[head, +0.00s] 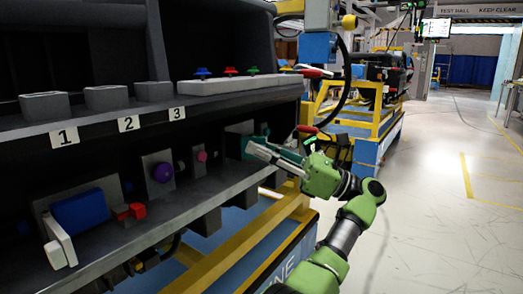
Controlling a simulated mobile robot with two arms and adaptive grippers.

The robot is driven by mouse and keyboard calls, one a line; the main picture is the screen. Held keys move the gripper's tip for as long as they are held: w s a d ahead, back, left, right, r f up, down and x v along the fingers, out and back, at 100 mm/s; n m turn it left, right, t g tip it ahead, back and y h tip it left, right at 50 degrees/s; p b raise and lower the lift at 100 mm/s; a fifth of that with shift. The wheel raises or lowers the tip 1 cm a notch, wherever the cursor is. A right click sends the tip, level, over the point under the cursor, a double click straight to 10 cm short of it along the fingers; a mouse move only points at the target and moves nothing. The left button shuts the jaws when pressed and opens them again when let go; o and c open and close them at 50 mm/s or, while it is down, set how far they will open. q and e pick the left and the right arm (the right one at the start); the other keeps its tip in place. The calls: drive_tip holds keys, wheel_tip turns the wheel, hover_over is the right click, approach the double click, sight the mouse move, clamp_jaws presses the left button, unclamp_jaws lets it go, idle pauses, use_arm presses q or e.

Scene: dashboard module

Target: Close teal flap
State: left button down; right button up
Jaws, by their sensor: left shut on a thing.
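The teal flap (246,144) is at the right end of the dashboard's lower shelf, partly hidden by my fingers. My left gripper (262,151) reaches it from the right, with its grey fingers shut on the flap. How far the flap stands open is hard to tell from this angle. My right gripper is not in view.
Along the lower shelf (210,187) are a blue block (80,212), a white lever (59,241), a red handle (130,211), a purple knob (162,173) and a pink knob (202,156). Coloured buttons line the upper ledge. A yellow frame (262,226) runs below; the right-hand floor is clear.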

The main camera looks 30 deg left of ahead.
use_arm(q)
drive_tip(key=shift+s, duration=0.15)
drive_tip(key=c, duration=2)
unclamp_jaws()
drive_tip(key=shift+o, duration=0.2)
